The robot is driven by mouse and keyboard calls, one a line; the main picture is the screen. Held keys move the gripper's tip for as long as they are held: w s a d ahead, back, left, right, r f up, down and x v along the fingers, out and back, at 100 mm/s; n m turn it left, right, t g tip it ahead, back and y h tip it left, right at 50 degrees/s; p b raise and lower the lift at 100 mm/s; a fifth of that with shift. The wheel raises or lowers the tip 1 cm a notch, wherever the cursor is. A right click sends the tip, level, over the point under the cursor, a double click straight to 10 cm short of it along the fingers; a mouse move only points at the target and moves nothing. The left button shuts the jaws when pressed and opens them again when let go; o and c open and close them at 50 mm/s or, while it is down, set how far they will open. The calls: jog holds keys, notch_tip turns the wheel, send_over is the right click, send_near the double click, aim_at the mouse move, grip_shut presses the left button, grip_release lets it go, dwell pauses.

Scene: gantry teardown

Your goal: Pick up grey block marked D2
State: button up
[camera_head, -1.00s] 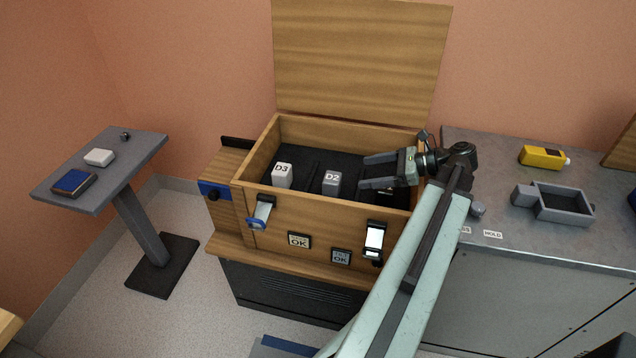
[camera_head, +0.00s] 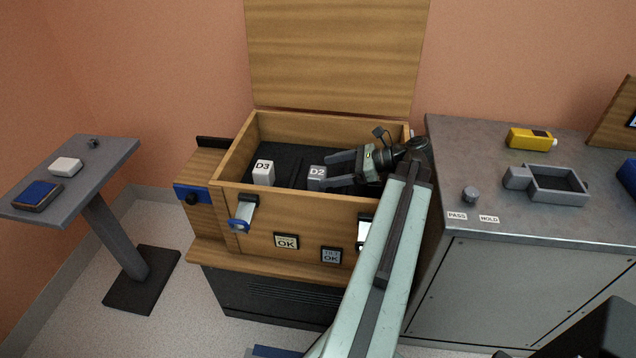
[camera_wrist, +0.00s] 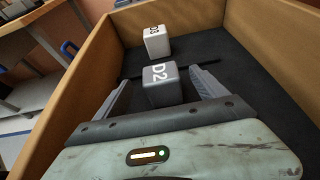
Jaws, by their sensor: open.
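The grey block marked D2 (camera_head: 316,177) stands in the open wooden box (camera_head: 290,205), on its dark floor. It also shows in the wrist view (camera_wrist: 162,86), label facing up. My gripper (camera_head: 333,171) is open, its fingers pointing left into the box. In the wrist view my gripper's fingers (camera_wrist: 160,92) are on either side of D2, with gaps visible. In the head view the fingers partly overlap D2. A white block marked D3 (camera_head: 263,172) stands left of D2, and beyond it in the wrist view (camera_wrist: 157,41).
The box lid (camera_head: 335,55) stands upright behind. A grey bench (camera_head: 470,160) at right holds a grey tray (camera_head: 555,198) and a yellow device (camera_head: 530,139). A small side table (camera_head: 105,160) is at left. The box walls surround my gripper closely.

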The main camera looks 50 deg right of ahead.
aim_at(320, 172)
jog(key=x, duration=0.3)
jog(key=shift+b, duration=0.4)
jog(key=shift+w+r, duration=0.1)
jog(key=c, duration=1.7)
notch_tip(320, 172, up, 10)
jog(key=p, duration=1)
jog(key=shift+r, duration=0.1)
